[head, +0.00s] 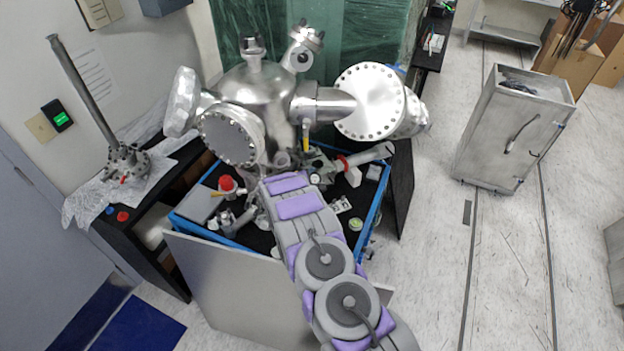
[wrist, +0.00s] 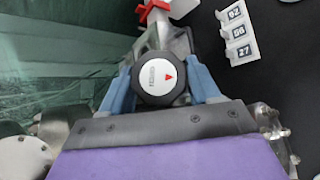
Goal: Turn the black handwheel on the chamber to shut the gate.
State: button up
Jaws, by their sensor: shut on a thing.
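A metal valve body sits just behind the wheel. In the head view the silver chamber (head: 258,98) stands over a blue-edged cart, with flanges and ports around it. My arm reaches to below the chamber and hides my gripper and the handwheel there. The gate itself cannot be made out.
The blue-edged cart (head: 180,219) holds fittings and a red-capped part (head: 227,184). In the wrist view a red handle (wrist: 152,12) and a white numbered tag (wrist: 238,33) are close to the wheel. A metal cabinet (head: 510,130) stands right; the floor between is mostly clear.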

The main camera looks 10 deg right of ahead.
jog(key=o, duration=1)
jog(key=shift+c, duration=0.2)
jog(key=shift+f+b, duration=0.1)
jog(key=shift+b, duration=0.5)
jog(key=b, duration=0.1)
jog(key=n+t+b, duration=0.1)
jog(key=b, duration=0.1)
jog(key=shift+d+f+n, duration=0.1)
jog(key=shift+f+n, duration=0.1)
jog(key=shift+n, duration=0.1)
jog(key=shift+n+t+b, duration=0.4)
jog(key=shift+t+b, duration=0.1)
jog(key=shift+b, duration=0.7)
jog(key=n+t+b, duration=0.1)
jog(key=n+b, duration=0.1)
jog(key=b, duration=0.5)
jog(key=shift+t+y, duration=0.3)
jog(key=shift+y, duration=0.1)
jog(key=n+t+y+b, duration=0.1)
jog(key=n+b, duration=0.1)
jog(key=b, duration=0.4)
jog(key=shift+s+t+b, duration=0.1)
jog(key=shift+t+b, duration=0.2)
